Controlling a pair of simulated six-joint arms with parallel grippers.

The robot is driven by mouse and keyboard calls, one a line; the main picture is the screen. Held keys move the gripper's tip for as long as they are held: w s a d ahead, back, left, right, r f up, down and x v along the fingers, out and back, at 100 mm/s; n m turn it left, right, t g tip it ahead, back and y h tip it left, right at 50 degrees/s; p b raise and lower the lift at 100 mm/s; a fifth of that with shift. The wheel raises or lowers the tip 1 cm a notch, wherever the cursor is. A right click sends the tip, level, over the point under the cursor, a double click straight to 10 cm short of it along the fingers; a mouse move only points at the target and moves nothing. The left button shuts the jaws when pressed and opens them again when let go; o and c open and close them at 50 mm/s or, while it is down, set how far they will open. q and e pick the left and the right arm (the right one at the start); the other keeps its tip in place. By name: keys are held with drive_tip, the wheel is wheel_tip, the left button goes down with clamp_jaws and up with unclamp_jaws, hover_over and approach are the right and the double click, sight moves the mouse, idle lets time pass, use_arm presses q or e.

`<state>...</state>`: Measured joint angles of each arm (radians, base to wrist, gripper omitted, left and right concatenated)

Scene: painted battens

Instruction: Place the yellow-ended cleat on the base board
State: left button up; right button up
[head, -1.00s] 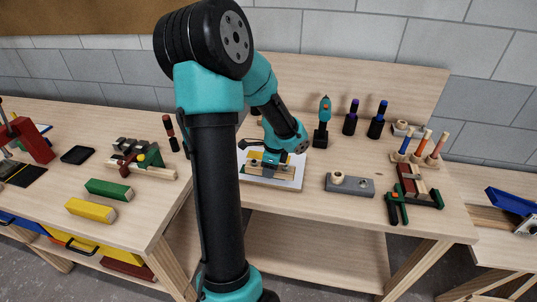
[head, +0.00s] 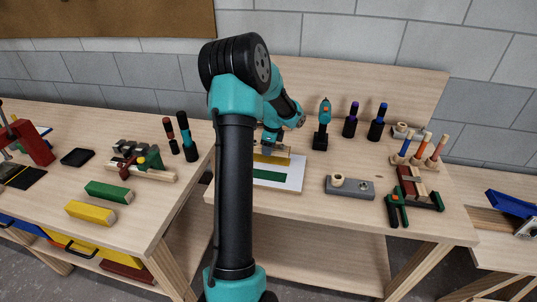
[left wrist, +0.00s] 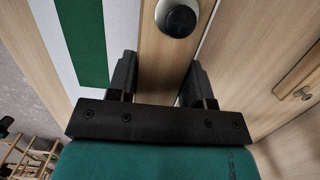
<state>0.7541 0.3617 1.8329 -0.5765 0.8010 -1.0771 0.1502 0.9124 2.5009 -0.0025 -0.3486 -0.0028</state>
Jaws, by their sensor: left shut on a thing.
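My left gripper (head: 272,142) is over the back part of the white base board (head: 292,180) on the middle bench. It is shut on a plain wooden cleat, seen between its fingers in the left wrist view (left wrist: 164,62). A dark round knob (left wrist: 177,17) shows on the cleat beyond the fingers. In the head view a yellow face (head: 270,159) shows just below the gripper, which I take as part of this cleat. A green stripe (head: 272,174) on the board lies bare. I cannot tell whether the cleat touches the board. My right gripper is not in view.
A grey block (head: 362,188) with fittings lies right of the board, and a drill (head: 322,125) stands behind. A red and green clamp (head: 411,190) is farther right. Yellow (head: 90,212) and green (head: 108,191) blocks lie on the left bench.

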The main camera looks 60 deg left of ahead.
sight(269, 159)
use_arm(q)
drive_tip(key=shift+f, duration=0.1)
drive_tip(key=shift+f, duration=1.65)
drive_tip(key=shift+f, duration=0.1)
drive_tip(key=o, duration=1)
drive_tip(key=r, duration=0.4)
drive_tip(key=w+d+r, duration=0.1)
drive_tip(key=r, duration=0.7)
drive_tip(key=shift+w+d, duration=0.15)
